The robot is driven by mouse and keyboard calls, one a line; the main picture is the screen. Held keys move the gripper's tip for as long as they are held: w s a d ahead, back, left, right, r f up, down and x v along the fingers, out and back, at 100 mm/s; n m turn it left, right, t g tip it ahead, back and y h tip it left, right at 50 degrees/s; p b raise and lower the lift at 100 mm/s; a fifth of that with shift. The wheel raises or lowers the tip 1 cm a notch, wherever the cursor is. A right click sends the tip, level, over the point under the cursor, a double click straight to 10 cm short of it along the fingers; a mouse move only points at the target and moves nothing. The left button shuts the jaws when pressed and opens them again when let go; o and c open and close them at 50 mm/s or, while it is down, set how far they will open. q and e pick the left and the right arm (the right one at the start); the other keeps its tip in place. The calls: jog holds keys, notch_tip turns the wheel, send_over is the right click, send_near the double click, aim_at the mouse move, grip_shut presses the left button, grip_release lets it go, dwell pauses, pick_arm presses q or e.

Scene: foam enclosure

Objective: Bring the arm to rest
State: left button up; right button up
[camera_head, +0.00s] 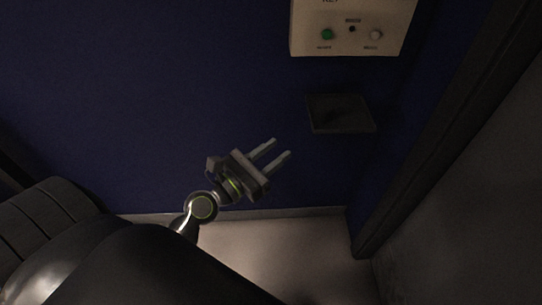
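My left gripper (276,149) is raised near the middle of the head view, in front of the blue wall. Its two fingers point up and to the right. They stand apart with a gap between them, and nothing is held there. My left arm comes in from the lower left and reaches up to the gripper. My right gripper does not show.
A pale control box (352,28) with a green button (327,34) and a whitish button (376,35) is on the blue wall (140,90). A dark shelf-like plate (340,112) is below it. A dark post (440,130) stands at the right. Pale floor (300,245) shows below.

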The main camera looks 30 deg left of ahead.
pick_arm(q)
jog(key=shift+s+a, duration=0.1)
jog(key=shift+s, duration=0.2)
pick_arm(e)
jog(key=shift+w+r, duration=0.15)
